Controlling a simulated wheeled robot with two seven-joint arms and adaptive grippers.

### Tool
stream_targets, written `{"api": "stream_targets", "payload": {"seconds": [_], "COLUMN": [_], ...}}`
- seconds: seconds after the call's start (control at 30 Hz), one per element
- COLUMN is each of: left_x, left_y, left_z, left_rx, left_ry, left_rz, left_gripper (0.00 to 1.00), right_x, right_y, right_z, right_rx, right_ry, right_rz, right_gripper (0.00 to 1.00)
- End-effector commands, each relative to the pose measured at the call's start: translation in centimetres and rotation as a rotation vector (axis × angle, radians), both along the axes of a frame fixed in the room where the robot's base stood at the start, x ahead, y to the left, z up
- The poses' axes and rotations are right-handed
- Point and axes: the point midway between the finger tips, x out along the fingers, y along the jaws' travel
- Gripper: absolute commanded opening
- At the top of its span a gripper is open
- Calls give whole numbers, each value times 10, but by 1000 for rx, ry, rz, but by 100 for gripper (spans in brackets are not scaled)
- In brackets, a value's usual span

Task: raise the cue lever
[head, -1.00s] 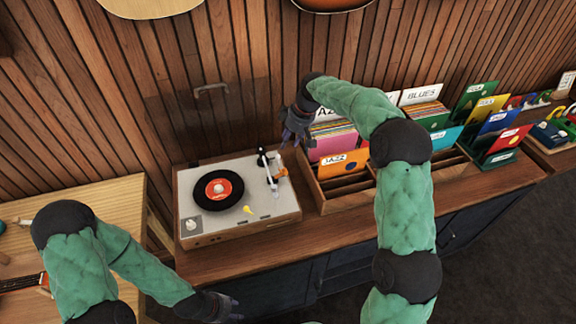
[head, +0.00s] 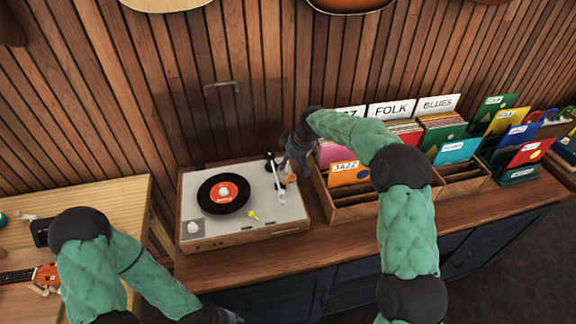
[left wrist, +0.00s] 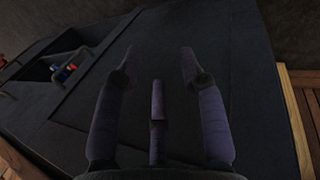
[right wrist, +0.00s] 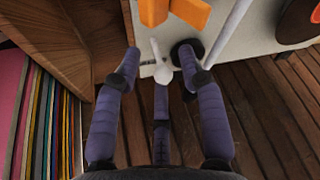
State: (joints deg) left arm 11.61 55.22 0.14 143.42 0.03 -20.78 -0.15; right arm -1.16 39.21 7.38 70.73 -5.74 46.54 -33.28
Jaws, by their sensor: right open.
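The record player (head: 235,228) stands on the wooden cabinet with a black, red-labelled record (head: 223,193) on it. Its pale tonearm (head: 278,183) has a black base at the back right corner. A pale stick with a white rounded knob (right wrist: 161,72), seemingly the cue lever, shows in the right wrist view beside an orange part (right wrist: 178,10). My right gripper (head: 294,152) is open at that corner. In its wrist view the knob lies between the spread fingers; contact cannot be told. My left gripper (left wrist: 157,62) is open and empty before the dark cabinet front, low in the head view.
A wooden record bin (head: 350,207) with several sleeves stands close to the right of the player. A yellow piece (head: 254,215) sits on the player's top. The slatted wall is close behind.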

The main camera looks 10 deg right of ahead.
Motion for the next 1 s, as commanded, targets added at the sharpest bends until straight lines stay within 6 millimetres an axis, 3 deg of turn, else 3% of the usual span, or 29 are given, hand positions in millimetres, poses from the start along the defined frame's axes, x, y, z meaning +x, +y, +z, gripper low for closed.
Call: {"api": "stream_targets", "payload": {"seconds": [0.43,0.47,0.6,0.83,1.0], "left_x": [0,0,0,0,0], "left_y": [0,0,0,0,0], "left_z": [-3,-3,-3,-1,14], "left_rx": [0,0,0,0,0], "left_ry": [0,0,0,0,0], "left_rz": [0,0,0,0,0], "left_gripper": [40,40,40,40,40], "right_x": [3,3,3,3,5], "right_y": [3,3,3,3,3], "right_z": [-10,-10,-10,-10,-8], "right_rx": [0,0,0,0,-2], "right_ry": [0,0,0,4,35], "right_rz": [0,0,0,0,1], "right_gripper": [41,38,0,0,0]}}
